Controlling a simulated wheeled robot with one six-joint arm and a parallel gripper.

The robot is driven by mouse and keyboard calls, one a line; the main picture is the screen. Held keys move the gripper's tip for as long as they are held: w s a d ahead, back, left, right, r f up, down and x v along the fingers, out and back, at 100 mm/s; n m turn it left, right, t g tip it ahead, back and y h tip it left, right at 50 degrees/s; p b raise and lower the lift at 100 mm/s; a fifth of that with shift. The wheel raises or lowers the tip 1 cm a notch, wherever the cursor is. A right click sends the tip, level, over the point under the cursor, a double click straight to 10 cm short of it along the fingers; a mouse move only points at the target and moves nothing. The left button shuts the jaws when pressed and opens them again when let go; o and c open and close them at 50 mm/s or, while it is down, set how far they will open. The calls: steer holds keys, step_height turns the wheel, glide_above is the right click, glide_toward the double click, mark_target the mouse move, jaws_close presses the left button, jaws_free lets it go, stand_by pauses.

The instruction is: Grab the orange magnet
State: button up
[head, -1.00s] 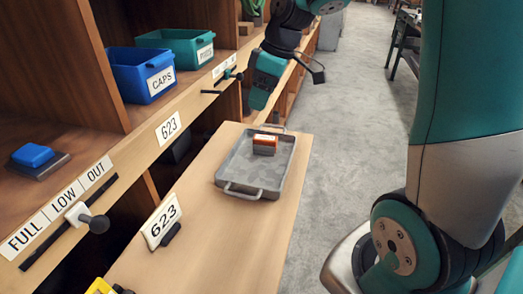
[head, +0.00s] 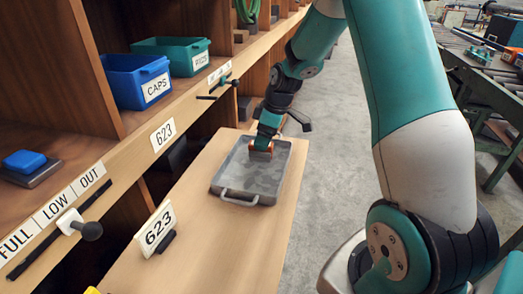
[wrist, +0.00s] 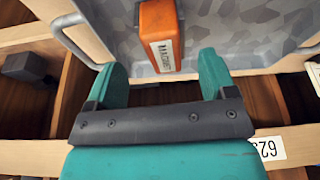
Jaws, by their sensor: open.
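The orange magnet (wrist: 158,27), a block with a white label, sits in the grey metal tray (head: 238,183). In the head view the magnet (head: 261,154) shows only partly, low behind my gripper. My gripper (wrist: 161,66) is open, its two teal fingers spread wider than the magnet. In the wrist view the magnet's labelled near end shows between the fingertips, with a gap on both sides. In the head view my gripper (head: 266,142) is right over the magnet. I cannot tell how far down the fingers reach beside it.
The tray lies on a wooden board (head: 205,245) with a 623 sign (head: 155,228). Shelving on the left holds a blue CAPS bin (head: 137,82) and a teal bin (head: 173,52). A slider knob (head: 90,231) sticks out of the shelf edge.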

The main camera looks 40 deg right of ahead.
steer(key=x, duration=0.4)
steer(key=shift+a+f, duration=0.2)
steer(key=shift+f, duration=0.2)
steer(key=c, duration=1.3)
steer(key=shift+o, duration=0.2)
steer(key=shift+r, duration=0.15)
